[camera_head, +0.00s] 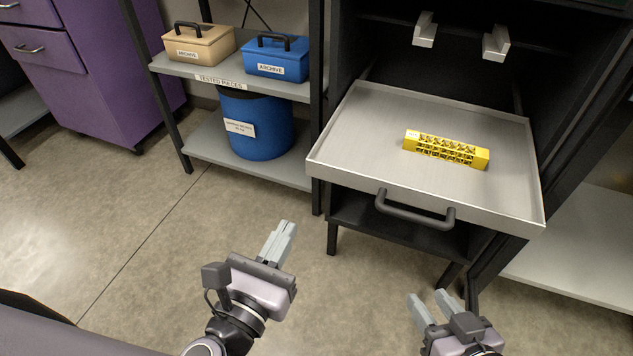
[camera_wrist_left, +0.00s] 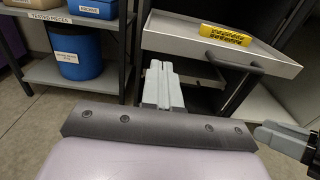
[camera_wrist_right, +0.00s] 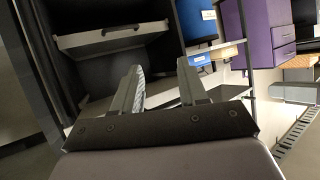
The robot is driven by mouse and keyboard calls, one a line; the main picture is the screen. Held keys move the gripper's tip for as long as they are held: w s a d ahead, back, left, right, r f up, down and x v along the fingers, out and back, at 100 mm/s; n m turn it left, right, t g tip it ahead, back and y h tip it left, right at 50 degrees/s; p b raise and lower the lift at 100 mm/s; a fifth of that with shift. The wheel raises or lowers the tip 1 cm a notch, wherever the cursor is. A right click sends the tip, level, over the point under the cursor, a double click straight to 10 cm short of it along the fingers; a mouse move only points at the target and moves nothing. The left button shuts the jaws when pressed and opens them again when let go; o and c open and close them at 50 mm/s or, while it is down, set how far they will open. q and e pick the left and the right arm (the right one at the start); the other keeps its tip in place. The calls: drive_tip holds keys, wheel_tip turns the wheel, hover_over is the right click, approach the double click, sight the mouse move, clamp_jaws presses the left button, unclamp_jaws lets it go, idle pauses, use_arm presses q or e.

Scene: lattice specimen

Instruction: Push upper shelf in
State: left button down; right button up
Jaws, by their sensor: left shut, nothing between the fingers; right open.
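The upper shelf (camera_head: 345,140) is a grey metal tray pulled out of a black cabinet, with a dark bar handle (camera_head: 415,211) on its front. A yellow lattice specimen (camera_head: 446,149) lies on it. The shelf also shows in the left wrist view (camera_wrist_left: 190,43) and the right wrist view (camera_wrist_right: 95,41). My left gripper (camera_head: 283,229) is shut and empty, in front of the shelf's left front corner and apart from it. My right gripper (camera_head: 432,297) is open and empty, in front of and below the handle.
A side rack on the left carries a tan box (camera_head: 198,44) and a blue box (camera_head: 276,57), with a blue drum (camera_head: 255,122) below. A purple drawer cabinet (camera_head: 95,75) stands further left. Two light brackets (camera_head: 425,30) hang inside the black cabinet. The floor in front is clear.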

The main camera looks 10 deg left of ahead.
use_arm(q)
drive_tip(key=b, duration=0.1)
approach(317, 176)
drive_tip(key=w+r, duration=0.1)
drive_tip(key=w, duration=0.1)
drive_tip(key=w+d+r, duration=0.2)
drive_tip(key=w, duration=0.1)
drive_tip(key=shift+w+d+r, duration=0.1)
drive_tip(key=shift+w+d, duration=0.05)
drive_tip(key=shift+w, duration=0.55)
use_arm(e)
drive_tip(key=shift+w+a+f+y, duration=0.2)
drive_tip(key=shift+a+y, duration=0.1)
drive_tip(key=shift+a, duration=0.35)
use_arm(q)
drive_tip(key=shift+d, duration=0.1)
use_arm(e)
drive_tip(key=shift+w+r, duration=0.15)
use_arm(q)
drive_tip(key=shift+w+r, duration=0.1)
drive_tip(key=shift+w, duration=0.05)
